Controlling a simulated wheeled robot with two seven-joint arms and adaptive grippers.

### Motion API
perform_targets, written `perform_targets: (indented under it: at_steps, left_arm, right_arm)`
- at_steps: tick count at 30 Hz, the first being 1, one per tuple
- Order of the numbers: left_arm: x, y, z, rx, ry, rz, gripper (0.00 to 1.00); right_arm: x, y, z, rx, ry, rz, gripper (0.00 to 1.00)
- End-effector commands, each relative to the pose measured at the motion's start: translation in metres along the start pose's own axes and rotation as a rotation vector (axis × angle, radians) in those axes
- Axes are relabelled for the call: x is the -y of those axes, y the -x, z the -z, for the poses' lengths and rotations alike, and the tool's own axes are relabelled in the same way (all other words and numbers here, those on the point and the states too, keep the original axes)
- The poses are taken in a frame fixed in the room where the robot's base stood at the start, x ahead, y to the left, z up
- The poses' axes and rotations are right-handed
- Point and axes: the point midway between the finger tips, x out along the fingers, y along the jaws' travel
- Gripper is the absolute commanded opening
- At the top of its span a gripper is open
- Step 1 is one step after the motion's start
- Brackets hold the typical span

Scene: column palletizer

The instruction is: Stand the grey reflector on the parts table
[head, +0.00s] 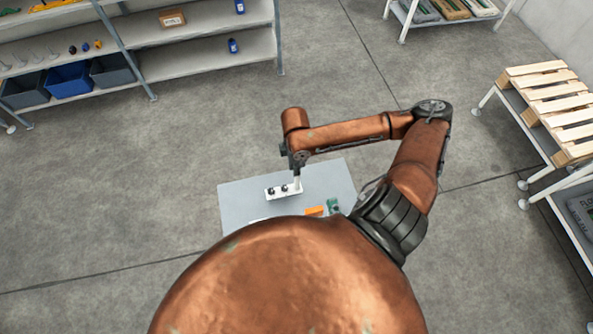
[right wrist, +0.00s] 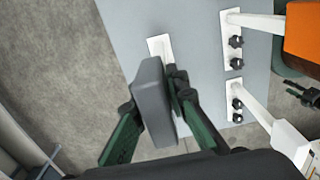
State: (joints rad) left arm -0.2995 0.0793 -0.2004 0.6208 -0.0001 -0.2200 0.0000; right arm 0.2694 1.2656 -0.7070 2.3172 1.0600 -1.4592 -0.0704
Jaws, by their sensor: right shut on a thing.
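My right gripper (right wrist: 155,101) is shut on the grey reflector (right wrist: 150,90), a grey block between its dark green fingers in the right wrist view. A white plate (right wrist: 160,46) shows just past the block. In the head view my right gripper (head: 297,160) is over the grey parts table (head: 235,204). Below it are a white post and a white plate with two black knobs (head: 284,191). The grey block is not clear there. I cannot tell whether the plate touches the table. My left gripper is not in view.
An orange block (head: 314,211) and a green part (head: 333,205) are at the table's near side. White plates with black knobs (right wrist: 233,38) lie beside the held block. Shelving (head: 200,62) stands at the back left; wooden pallets (head: 550,95) are at right. Open floor surrounds the table.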

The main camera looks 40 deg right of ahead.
Motion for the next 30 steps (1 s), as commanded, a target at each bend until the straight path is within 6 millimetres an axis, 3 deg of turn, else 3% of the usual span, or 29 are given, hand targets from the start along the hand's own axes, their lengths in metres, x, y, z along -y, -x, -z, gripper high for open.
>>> perform_targets:
  at_steps: [11, 21, 22, 30]
  left_arm:
    - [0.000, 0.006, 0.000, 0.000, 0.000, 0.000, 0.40]
    - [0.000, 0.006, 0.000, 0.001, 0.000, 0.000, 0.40]
    - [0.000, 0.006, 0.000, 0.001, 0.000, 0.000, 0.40]
    - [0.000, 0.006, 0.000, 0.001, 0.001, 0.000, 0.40]
  right_arm:
    - [-0.007, -0.039, -0.005, 0.000, 0.000, 0.000, 0.00]
    - [-0.007, -0.043, -0.005, 0.000, 0.000, -0.002, 0.00]
    - [-0.007, -0.043, -0.005, 0.001, 0.000, -0.001, 0.15]
    - [-0.007, -0.043, -0.005, 0.001, 0.000, -0.001, 0.31]
